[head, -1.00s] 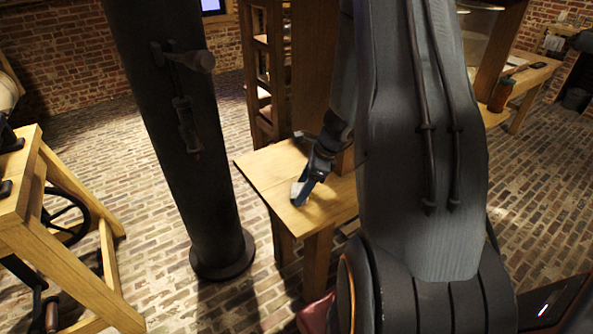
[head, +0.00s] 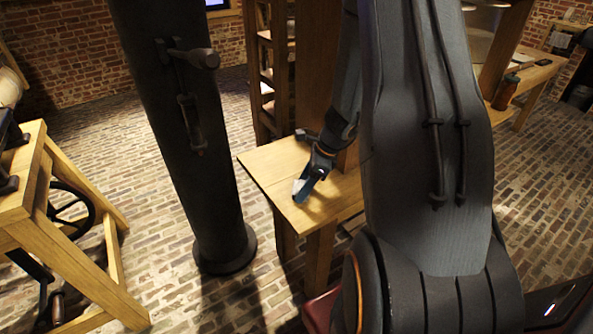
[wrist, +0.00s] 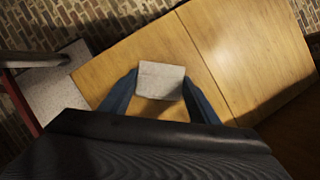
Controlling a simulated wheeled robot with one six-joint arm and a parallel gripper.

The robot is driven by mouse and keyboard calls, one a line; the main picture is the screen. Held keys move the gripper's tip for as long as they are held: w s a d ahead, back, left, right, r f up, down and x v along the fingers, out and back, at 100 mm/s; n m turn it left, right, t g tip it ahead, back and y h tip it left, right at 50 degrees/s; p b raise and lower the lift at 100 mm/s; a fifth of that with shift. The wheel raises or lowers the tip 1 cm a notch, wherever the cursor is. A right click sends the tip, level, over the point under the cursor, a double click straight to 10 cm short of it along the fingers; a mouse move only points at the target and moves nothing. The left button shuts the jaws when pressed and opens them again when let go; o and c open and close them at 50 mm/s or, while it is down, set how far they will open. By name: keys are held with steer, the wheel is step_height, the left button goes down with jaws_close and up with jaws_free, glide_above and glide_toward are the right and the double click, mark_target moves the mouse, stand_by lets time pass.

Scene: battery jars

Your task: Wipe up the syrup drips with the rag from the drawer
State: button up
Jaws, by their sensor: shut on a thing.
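My gripper (head: 303,189) is low over the wooden table (head: 262,165), near its front left part. Its blue fingers are shut on a pale grey-white folded rag (wrist: 161,80), which shows between the fingertips in the wrist view. The rag is close to the wooden tabletop (wrist: 215,45); I cannot tell whether it touches it. I see no syrup drips on the visible wood. Part of the tabletop is hidden by my gripper and arm. No drawer can be made out.
A thick dark column (head: 185,130) stands left of the table. A wooden bench with a wheel (head: 70,205) is at the far left. An orange-brown bottle (head: 505,92) stands on a table at the back right. Brick floor (head: 120,150) lies open between.

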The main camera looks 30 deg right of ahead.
steer(key=shift+s+a, duration=0.1)
steer(key=shift+a, duration=1.15)
steer(key=shift+a+r, duration=0.15)
steer(key=shift+r, duration=0.1)
step_height(320, 180, up, 3)
steer(key=shift+s+f+p, duration=0.1)
steer(key=shift+f+p, duration=0.05)
steer(key=shift+p, duration=0.75)
step_height(320, 180, up, 5)
steer(key=p, duration=0.5)
